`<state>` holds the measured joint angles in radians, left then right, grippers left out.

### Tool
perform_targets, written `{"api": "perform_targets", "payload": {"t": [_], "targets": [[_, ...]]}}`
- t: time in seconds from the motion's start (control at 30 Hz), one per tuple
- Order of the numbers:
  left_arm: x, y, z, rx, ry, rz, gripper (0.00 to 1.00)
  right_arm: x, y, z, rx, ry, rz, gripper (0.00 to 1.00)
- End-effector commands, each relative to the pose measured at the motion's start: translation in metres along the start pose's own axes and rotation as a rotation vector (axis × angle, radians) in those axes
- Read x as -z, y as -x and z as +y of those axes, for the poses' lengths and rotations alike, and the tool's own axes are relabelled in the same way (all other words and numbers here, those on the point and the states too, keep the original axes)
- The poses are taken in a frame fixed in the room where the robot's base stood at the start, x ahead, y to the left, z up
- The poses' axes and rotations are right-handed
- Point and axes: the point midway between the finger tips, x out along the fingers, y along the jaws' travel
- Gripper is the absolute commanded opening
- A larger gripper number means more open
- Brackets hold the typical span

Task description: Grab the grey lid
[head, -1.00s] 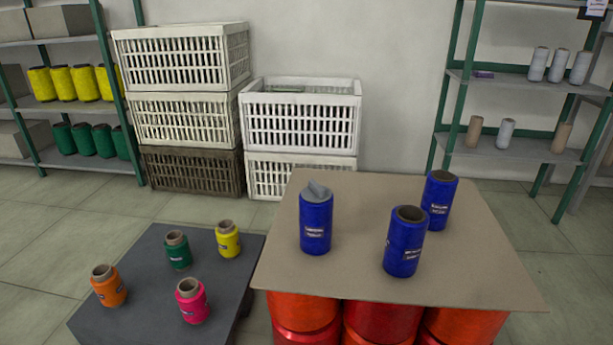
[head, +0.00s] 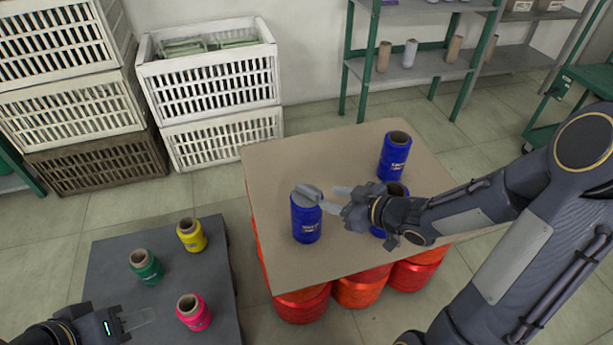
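The grey lid (head: 308,194) sits on top of the left blue spool (head: 306,222), which stands upright on the brown board. My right gripper (head: 332,199) reaches in from the right. Its two fingers are spread and point at the lid, with one fingertip close beside it. I cannot tell whether that fingertip touches the lid. My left gripper (head: 150,316) is low at the lower left over the dark table, with its fingers partly seen near the pink spool; whether it is open is unclear.
Another blue spool (head: 394,158) stands at the board's back right; a third (head: 397,190) is partly hidden behind my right gripper. Yellow (head: 191,235), green (head: 146,267) and pink (head: 194,312) spools stand on the dark table (head: 110,262). White crates (head: 207,80) and green-framed shelves (head: 410,66) are behind.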

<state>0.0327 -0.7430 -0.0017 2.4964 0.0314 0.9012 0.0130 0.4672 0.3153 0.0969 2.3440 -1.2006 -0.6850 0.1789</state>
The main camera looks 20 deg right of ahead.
Motion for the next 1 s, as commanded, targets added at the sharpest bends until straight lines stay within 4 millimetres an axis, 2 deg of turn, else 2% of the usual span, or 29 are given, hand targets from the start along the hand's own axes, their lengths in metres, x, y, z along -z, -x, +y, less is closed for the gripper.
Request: {"api": "perform_targets", "payload": {"t": [0.23,0.6,0.9,1.0], "targets": [[-0.003,-0.006,-0.003,0.000,0.000,-0.001,0.36,0.001,-0.026,-0.006,0.035,0.001,0.027,0.38],[-0.009,-0.018,-0.008,0.000,0.000,-0.001,0.36,0.004,-0.075,0.001,0.032,0.000,0.024,0.38],[-0.009,-0.018,-0.008,0.000,0.000,0.000,0.36,0.005,-0.079,0.001,0.029,0.001,0.023,0.38],[-0.009,-0.018,-0.008,0.000,0.000,0.000,0.36,0.005,-0.079,0.001,0.029,0.001,0.023,0.26]]}}
